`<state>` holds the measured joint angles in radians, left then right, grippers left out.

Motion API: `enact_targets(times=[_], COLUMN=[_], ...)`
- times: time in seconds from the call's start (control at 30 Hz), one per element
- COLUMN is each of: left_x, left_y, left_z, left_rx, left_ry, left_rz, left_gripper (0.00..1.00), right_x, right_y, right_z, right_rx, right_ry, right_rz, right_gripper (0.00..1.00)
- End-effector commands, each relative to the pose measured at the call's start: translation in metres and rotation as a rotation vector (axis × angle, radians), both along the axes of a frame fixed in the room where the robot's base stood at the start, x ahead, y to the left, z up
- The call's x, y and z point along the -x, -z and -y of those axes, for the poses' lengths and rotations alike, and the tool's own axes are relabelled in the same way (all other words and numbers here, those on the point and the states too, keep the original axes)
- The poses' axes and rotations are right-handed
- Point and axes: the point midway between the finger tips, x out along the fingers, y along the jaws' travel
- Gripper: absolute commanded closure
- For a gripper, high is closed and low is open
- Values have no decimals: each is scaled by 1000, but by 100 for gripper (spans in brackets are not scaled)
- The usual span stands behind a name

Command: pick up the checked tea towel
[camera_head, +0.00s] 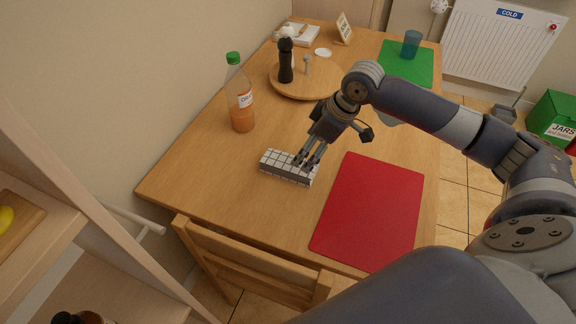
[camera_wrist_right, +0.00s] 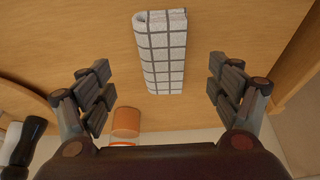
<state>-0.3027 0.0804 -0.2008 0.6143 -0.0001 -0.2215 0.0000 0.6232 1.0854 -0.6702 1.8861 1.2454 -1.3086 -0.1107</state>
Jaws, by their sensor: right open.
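The checked tea towel (camera_head: 284,167) is white with dark lines and lies folded into a narrow block on the wooden table, left of the red mat. It also shows in the right wrist view (camera_wrist_right: 161,52), between and beyond the fingers. My right gripper (camera_head: 306,163) is close to the towel's far side in the head view and partly covers it. In the wrist view the right gripper (camera_wrist_right: 160,88) is open, with its fingers wide apart on either side and nothing between them. I cannot tell from the head view how high the fingertips are. My left gripper is not in view.
A bottle with orange drink (camera_head: 240,100) stands upright behind and left of the towel. A round wooden board (camera_head: 300,88) holds a dark pepper mill (camera_head: 286,62). A red mat (camera_head: 370,212) lies right of the towel. A chair (camera_head: 255,262) stands at the near edge.

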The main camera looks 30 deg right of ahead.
Motion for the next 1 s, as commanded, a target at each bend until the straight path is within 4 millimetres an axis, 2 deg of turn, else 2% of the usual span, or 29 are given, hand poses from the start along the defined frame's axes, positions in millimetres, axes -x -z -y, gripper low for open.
enact_targets(times=[0.1, 0.33, 0.53, 0.63, 0.87, 1.0], left_x=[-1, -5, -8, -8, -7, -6], left_y=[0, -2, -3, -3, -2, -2], left_z=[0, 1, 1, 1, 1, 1], left_rx=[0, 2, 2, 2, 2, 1], left_ry=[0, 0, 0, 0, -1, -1], left_rz=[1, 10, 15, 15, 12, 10], left_gripper=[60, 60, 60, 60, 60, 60], right_x=[-5, -13, -21, -23, -24, -24], right_y=[19, 41, 69, 76, 77, 77], right_z=[-6, -14, -23, -24, -24, -24], right_rx=[-3, -3, 0, 0, 1, 1], right_ry=[0, -2, -2, -1, -2, -2], right_rz=[-4, -2, -2, -1, 0, 0], right_gripper=[17, 17, 17, 17, 17, 46])
